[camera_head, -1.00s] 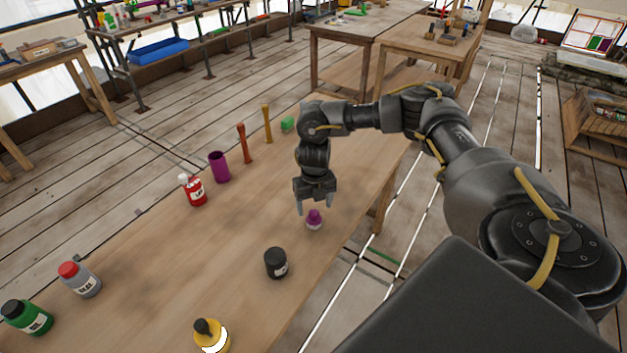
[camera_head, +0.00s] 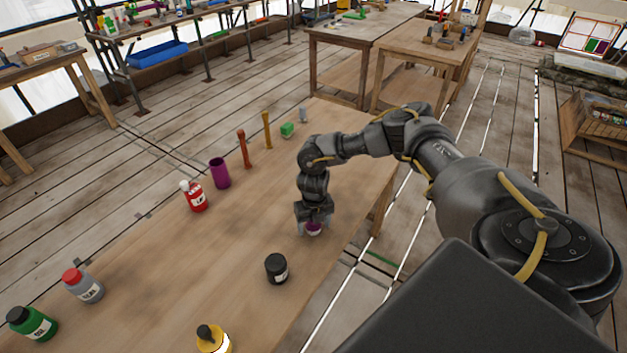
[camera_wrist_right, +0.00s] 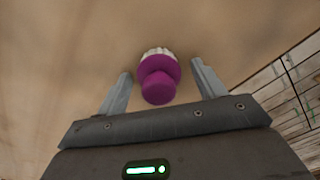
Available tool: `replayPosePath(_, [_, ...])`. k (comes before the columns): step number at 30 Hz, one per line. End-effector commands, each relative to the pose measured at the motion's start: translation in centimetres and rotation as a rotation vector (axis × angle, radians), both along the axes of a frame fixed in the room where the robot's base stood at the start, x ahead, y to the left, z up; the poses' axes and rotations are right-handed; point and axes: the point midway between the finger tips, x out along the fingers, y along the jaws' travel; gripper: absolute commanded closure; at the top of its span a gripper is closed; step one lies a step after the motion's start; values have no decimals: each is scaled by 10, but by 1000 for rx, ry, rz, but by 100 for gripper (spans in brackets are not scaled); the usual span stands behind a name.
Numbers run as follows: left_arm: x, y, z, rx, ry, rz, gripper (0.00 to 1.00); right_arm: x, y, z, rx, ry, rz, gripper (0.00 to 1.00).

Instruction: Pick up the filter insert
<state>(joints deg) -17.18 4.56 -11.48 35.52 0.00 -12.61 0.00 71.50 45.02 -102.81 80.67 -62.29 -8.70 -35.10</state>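The filter insert appears to be the small purple piece (camera_head: 313,229) with a white lower part, standing on the wooden table (camera_head: 190,265) near its right edge. In the right wrist view the purple piece (camera_wrist_right: 158,82) shows its round knob and wider flange above a ribbed white part. My right gripper (camera_head: 315,228) is down around it. The right wrist view shows the two fingers (camera_wrist_right: 160,80) open, one on each side of the piece, with gaps to both. My left gripper is in neither view.
A black jar (camera_head: 276,268) stands nearby, toward the front. A yellow bottle (camera_head: 212,340), grey bottle (camera_head: 84,286), green bottle (camera_head: 33,323), red bottle (camera_head: 194,197) and purple cup (camera_head: 219,173) are farther off. The table's middle is clear.

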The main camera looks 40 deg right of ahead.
Motion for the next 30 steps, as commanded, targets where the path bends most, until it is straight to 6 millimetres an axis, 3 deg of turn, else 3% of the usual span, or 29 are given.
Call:
replayPosePath(1, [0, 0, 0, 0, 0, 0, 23, 0, 0, 0, 0, 0, 0, 37])
replayPosePath(10, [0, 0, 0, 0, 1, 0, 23, 0, 0, 0, 0, 0, 0, 76])
replayPosePath(14, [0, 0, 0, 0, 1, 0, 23, 0, 0, 0, 0, 0, 0, 81])
replayPosePath(23, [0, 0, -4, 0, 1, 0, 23, 1, 0, 5, 1, -1, 0, 81])
replayPosePath(28, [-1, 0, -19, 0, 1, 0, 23, 2, 0, 26, 2, -7, 1, 81])
replayPosePath(30, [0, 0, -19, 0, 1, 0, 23, -9, -4, 41, 1, -3, 1, 81])
